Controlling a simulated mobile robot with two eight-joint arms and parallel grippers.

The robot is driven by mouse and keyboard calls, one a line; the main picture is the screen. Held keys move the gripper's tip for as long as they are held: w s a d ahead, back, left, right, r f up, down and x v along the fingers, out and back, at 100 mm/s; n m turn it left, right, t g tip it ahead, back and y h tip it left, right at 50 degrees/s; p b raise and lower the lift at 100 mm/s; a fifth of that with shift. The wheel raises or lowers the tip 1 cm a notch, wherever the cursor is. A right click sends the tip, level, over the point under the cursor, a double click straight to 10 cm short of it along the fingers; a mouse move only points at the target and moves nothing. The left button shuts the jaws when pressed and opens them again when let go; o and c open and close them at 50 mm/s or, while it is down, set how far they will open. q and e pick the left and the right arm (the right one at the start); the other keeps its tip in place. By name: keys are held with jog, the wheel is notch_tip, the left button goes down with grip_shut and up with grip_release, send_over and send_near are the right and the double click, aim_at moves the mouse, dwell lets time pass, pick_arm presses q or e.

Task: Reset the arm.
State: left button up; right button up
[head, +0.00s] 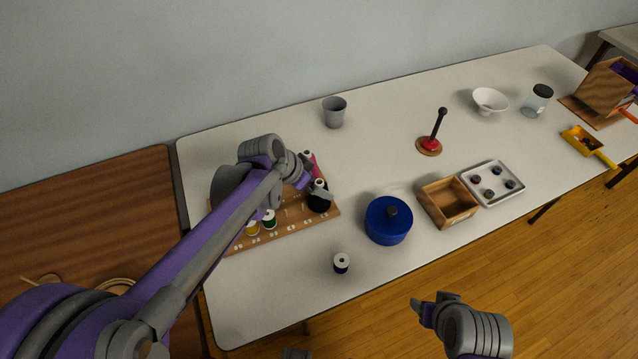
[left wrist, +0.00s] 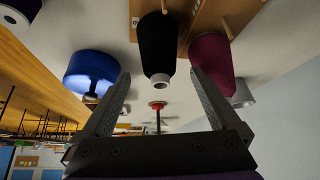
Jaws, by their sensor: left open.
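My left arm reaches in from the left over the wooden spool board (head: 290,232) on the white table. My left gripper (head: 317,181) is open among the tall spools at the board's right end. A black cone spool (head: 318,202) stands by its fingers; in the left wrist view this black spool (left wrist: 158,45) shows beyond and between the open fingers, with nothing gripped. A magenta spool (left wrist: 211,58) is beside it, partly behind a finger. My right gripper (head: 430,308) is low in the head view, off the table's front edge; its jaw opening is unclear.
The table's front left is clear.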

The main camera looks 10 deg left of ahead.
pick_arm(q)
jog(key=v, duration=0.8)
jog(key=shift+r+p, duration=0.2)
jog(key=shift+p, duration=0.25)
jog(key=shift+s, duration=0.15)
jog(key=s+a+n+y+p, duration=0.2)
jog(key=s+n+p, duration=0.1)
jog(key=s, duration=0.6)
jog(key=s+a+n+y+p, duration=0.2)
jog(key=s+n, duration=0.3)
jog(key=s, duration=0.5)
jog(key=shift+f+p, duration=0.5)
jog(key=shift+p, duration=0.05)
jog(key=shift+s+a, duration=0.1)
